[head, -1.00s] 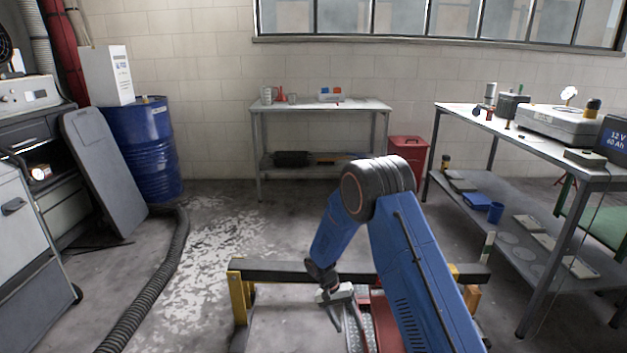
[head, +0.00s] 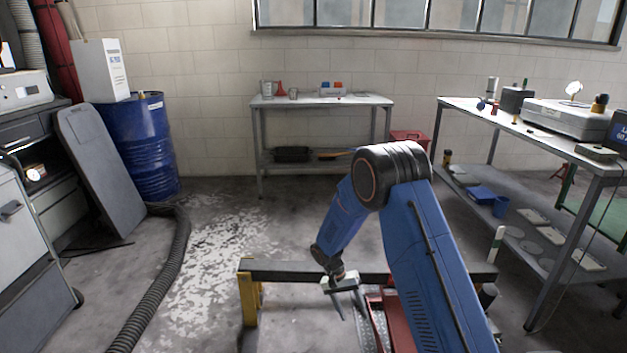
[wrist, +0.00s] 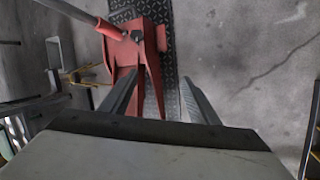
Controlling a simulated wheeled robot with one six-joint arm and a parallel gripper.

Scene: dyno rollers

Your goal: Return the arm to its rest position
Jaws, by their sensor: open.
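My gripper (head: 349,304) hangs from my blue arm in front of the black crossbar in the head view, pointing down. In the wrist view my gripper (wrist: 165,100) shows two fingers spread apart with nothing held between them. Beyond the fingers lies a red metal device (wrist: 128,62), resembling a floor jack, on a dark tread plate (wrist: 165,80). The gripper appears above the device and apart from it. In the head view my arm hides part of the red device (head: 398,325).
A black crossbar (head: 290,271) on yellow posts (head: 248,297) runs low behind my gripper. A workbench (head: 530,133) stands at right, a small table (head: 330,101) at the back wall, a blue drum (head: 137,145) and black hose (head: 160,285) at left. Floor between hose and crossbar is clear.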

